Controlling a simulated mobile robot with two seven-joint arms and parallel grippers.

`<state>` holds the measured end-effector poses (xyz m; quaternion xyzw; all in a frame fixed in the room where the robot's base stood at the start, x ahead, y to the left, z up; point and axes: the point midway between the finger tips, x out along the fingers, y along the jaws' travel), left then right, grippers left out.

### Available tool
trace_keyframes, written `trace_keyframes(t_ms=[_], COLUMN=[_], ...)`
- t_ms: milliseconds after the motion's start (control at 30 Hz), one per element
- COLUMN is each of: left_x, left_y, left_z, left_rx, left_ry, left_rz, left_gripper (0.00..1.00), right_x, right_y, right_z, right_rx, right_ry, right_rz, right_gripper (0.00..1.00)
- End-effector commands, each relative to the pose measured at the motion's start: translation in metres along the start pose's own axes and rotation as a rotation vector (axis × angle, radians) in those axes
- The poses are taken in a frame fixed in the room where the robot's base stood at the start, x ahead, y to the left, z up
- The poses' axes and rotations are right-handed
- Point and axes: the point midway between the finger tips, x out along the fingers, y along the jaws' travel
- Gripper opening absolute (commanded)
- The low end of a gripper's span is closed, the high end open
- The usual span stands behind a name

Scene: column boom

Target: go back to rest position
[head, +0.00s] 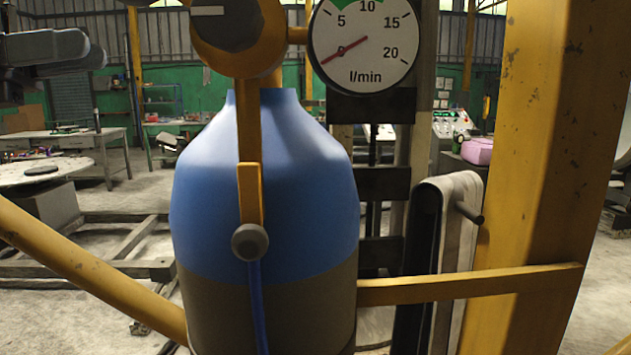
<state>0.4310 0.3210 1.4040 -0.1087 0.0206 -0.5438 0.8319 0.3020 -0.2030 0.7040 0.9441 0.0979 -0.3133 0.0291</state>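My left gripper (88,55) is at the top left edge, a grey and dark shape seen from the side. It appears apart from the gas cylinder, with nothing visible held in it. Its finger gap cannot be made out. My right gripper is not in view. A blue and grey gas cylinder (262,190) stands upright in the middle, close in front. A dark knob (232,18) with a white bar is at the top.
A yellow post (530,150) stands close at the right, with a yellow bar (470,284) joining towards the cylinder. A slanted yellow tube (90,270) crosses the lower left. Behind are a workbench (70,140), a round table (40,170) and a pink object (478,151).

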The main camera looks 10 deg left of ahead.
Motion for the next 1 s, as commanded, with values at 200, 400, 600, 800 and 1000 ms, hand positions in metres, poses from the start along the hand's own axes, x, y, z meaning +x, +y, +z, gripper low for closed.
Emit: trace_keyframes(t_ms=[200, 400, 600, 800, 1000], left_x=[0.021, 0.03, 0.028, 0.014, -0.014], left_y=[0.045, 0.086, 0.124, 0.155, 0.169], left_z=[-0.055, -0.114, -0.186, -0.274, -0.377], left_rx=[-0.279, -0.567, -0.871, -1.18, -1.478], left_ry=[-0.109, -0.234, -0.364, -0.494, -0.619], left_rz=[-0.036, -0.022, 0.05, 0.186, 0.393], left_gripper=[0.35, 0.35, 0.35, 0.35, 0.35], right_x=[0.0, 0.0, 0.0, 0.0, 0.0], right_y=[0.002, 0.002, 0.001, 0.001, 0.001], right_z=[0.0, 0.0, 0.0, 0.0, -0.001], right_rx=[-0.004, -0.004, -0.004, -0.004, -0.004], right_ry=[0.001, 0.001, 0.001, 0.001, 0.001], right_rz=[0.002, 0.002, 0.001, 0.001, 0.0], right_gripper=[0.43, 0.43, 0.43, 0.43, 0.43])
